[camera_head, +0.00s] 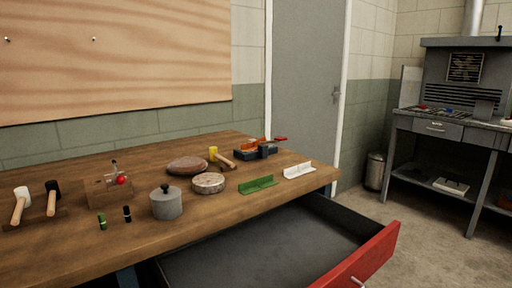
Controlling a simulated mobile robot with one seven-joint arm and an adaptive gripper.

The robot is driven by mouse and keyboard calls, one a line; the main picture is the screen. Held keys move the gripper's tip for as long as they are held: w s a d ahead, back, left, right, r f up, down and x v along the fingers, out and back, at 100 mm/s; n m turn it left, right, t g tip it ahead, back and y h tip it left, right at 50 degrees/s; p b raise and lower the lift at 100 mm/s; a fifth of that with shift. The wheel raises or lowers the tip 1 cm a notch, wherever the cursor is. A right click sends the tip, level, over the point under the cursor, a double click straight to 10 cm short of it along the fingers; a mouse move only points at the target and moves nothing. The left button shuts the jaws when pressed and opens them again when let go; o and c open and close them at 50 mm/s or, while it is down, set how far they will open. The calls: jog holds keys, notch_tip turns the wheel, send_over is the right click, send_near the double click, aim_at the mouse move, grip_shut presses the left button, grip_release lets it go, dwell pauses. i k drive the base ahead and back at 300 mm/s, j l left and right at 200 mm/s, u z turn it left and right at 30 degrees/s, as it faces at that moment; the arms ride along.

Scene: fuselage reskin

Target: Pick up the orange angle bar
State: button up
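An orange piece (251,142), which may be the orange angle bar, shows at a small dark tray (241,154) near the back right of the wooden workbench. It is small and partly hidden, so I cannot tell its full shape or whether it lies in the tray or behind it. A green angle bar (259,185) and a white angle bar (299,171) lie apart near the bench's right front edge. My gripper is not in view.
An open drawer with a red front (366,260) juts out below the bench (75,239). A grey lidded pot (167,205), a round disc (208,183), a brown oval lump (186,165) and several mallets stand left of the angle bars. Floor (425,240) is clear at right.

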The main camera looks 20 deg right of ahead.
aim_at(248, 146)
jog(key=l+u, duration=0.1)
jog(key=u, duration=3.55)
jog(key=k+u, duration=0.1)
jog(key=k, duration=1.7)
jog(key=k+u, duration=0.35)
jog(key=k, duration=0.55)
jog(key=k+u, duration=0.3)
jog(key=k, duration=0.15)
jog(key=k+j+u, duration=0.1)
jog(key=k+u, duration=0.15)
jog(key=k, duration=0.2)
